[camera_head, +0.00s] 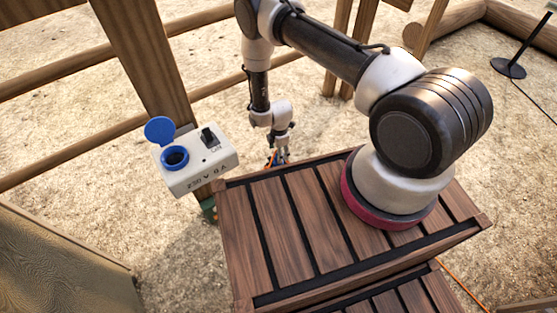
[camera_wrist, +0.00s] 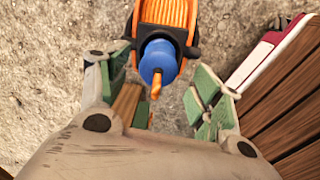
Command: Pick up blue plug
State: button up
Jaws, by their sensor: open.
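The blue plug (camera_wrist: 157,62) shows in the upper middle of the wrist view, with a short orange cable end pointing toward the camera. It sits against a black-framed coil of orange cable (camera_wrist: 166,12). My gripper (camera_wrist: 162,78) is open, with one green-padded finger on each side of the plug in the picture. In the head view my gripper (camera_head: 278,156) points down just beyond the far edge of the wooden crate, and the plug is not clearly visible there.
My arm rises from a slatted wooden crate (camera_head: 285,235). A white socket box (camera_head: 196,158) with an open blue lid (camera_head: 160,130) is on a wooden post to the left. Wooden rails (camera_head: 60,70) run behind. A black stand (camera_head: 508,68) is at the far right. Gravelly ground surrounds these.

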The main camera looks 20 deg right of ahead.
jog(key=f, duration=0.5)
jog(key=shift+w+f, duration=0.2)
jog(key=c, duration=1.2)
